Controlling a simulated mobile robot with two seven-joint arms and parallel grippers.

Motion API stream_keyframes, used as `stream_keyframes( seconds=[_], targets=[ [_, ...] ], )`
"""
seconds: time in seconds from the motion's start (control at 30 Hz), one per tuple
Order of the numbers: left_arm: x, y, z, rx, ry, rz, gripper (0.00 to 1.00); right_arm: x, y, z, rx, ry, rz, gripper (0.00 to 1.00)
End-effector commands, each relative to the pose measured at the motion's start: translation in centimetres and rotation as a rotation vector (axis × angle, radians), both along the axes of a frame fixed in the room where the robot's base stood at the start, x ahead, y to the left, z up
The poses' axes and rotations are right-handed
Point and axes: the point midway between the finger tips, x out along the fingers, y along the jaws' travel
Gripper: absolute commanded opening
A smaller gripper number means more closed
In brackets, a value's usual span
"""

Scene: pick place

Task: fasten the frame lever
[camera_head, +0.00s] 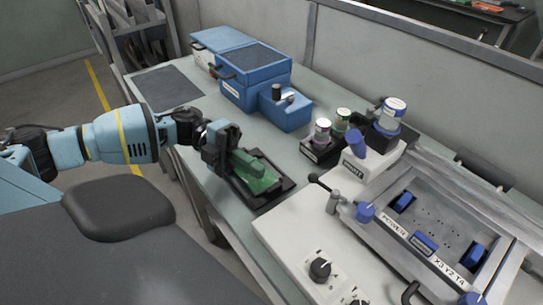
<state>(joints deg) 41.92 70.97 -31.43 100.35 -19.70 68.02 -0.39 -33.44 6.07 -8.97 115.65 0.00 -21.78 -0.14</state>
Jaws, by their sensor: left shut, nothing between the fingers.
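A metal frame (375,208) with blue knobs and blue blocks sits on a white machine (285,235) at the lower right. A thin lever with a black ball end (313,178) sticks out at the frame's left corner, beside a small grey post. I cannot tell from this view whether the lever is fastened. My left gripper (225,165) is shut and empty, at the left end of a green block (258,180) in a black tray (272,203). It is well left of the lever. I cannot tell whether it touches the block. My right gripper is not in view.
Blue boxes (255,80) stand at the back of the table. Several small jars (322,130) in dark holders stand between them and the frame. A grey wall (400,60) runs behind. The table (200,115) has some bare surface at the left.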

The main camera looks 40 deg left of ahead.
Motion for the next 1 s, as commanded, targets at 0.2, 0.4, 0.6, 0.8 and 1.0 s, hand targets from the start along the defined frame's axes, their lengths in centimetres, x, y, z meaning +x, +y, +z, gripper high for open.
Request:
stream_keyframes(
  seconds=[0.2,0.4,0.6,0.8,1.0],
  targets=[
    [-0.1,2.9,0.0,0.001,0.003,0.002,0.00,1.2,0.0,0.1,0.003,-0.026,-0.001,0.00],
    [-0.1,3.7,0.2,-0.001,0.000,0.000,0.00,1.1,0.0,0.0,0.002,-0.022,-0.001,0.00],
    [-0.1,3.7,0.2,-0.001,0.000,0.000,0.00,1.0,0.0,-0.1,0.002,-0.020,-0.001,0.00],
    [-0.1,3.6,0.2,0.000,0.000,0.000,0.00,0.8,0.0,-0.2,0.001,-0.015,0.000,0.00],
    [-0.1,3.6,0.2,-0.001,0.000,-0.001,0.00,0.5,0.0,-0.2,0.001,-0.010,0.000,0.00]
  ],
)
